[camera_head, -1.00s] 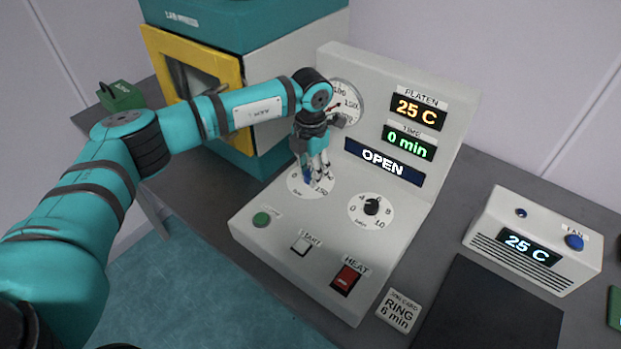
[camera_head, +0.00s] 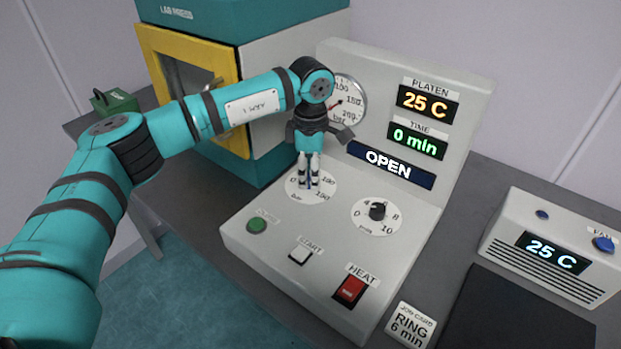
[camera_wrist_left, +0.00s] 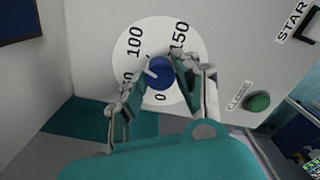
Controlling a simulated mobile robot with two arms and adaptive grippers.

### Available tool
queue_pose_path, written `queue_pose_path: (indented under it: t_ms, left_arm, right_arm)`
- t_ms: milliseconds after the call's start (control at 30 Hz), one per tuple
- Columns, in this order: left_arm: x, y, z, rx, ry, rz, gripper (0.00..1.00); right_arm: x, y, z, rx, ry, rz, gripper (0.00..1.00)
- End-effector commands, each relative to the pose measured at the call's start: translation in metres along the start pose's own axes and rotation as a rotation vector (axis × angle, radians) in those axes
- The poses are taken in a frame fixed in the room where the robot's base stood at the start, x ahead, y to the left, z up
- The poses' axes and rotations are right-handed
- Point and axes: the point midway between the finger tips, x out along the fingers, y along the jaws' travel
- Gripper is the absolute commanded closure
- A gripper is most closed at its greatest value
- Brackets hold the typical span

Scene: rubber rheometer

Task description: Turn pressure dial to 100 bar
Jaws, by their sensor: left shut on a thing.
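The pressure dial is a blue knob (camera_wrist_left: 162,73) on a round white scale marked 0, 50, 100 and 150 bar. In the head view its scale (camera_head: 291,187) lies at the back left of the console's sloped panel. My left gripper (camera_head: 309,184) points down onto it, and its fingers are closed on the knob's two sides. In the left wrist view the gripper (camera_wrist_left: 158,78) straddles the knob. The knob's white mark points left and slightly up, seemingly between 50 and 100. My right gripper is out of view.
A round gauge (camera_head: 347,100) with a red needle stands behind my wrist, partly covered. The display (camera_head: 391,165) reads OPEN.

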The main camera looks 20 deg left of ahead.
Motion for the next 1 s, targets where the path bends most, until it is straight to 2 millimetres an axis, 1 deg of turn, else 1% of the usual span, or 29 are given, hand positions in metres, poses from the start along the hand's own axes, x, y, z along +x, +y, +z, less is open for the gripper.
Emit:
queue_pose_path:
  t_ms: [100,400,600,967,1000]
  left_arm:
    - [-0.0009,0.0014,0.0007,0.077,-0.005,0.006,1.00]
    - [-0.0019,0.0013,0.0006,0.201,-0.003,0.006,1.00]
    - [-0.0024,0.0012,0.0006,0.230,-0.003,0.006,1.00]
    - [-0.0027,0.0013,0.0006,0.233,-0.003,0.006,1.00]
    - [-0.0027,0.0013,0.0006,0.233,-0.003,0.006,0.68]
  right_arm:
    - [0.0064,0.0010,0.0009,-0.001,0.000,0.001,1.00]
    - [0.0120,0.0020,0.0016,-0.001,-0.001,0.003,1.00]
    - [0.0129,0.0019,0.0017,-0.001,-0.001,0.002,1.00]
    - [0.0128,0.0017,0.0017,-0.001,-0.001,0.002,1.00]
    - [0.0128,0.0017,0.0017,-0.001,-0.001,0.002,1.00]
